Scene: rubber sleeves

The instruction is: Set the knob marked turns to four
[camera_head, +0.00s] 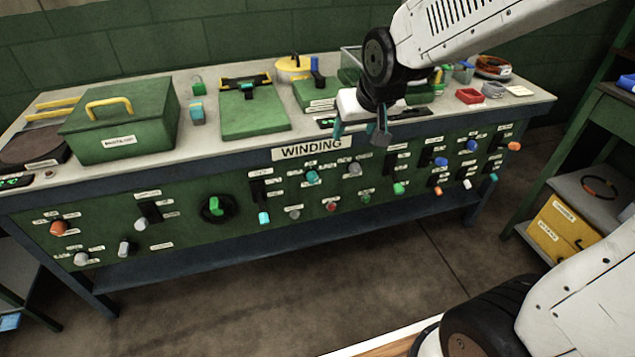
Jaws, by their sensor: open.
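The green front panel (180,235) of the bench carries a "WINDING" sign (311,148) and many small knobs. The knob labels are too small to read, so I cannot tell which knob is marked turns or where it points. My gripper (360,132) is open and empty, with its fingers downward near the panel's top edge. In the picture, a teal knob (312,177) is below and left of it, and a grey knob (354,169) is just below it. I cannot judge the depth gap between fingers and panel.
A large green knob (214,207) on a black disc sits left of centre. Blue (441,161) and orange (514,146) knobs are on the right. A green box (122,120) and red bin (469,96) stand on the bench top. The floor (400,265) in front is clear.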

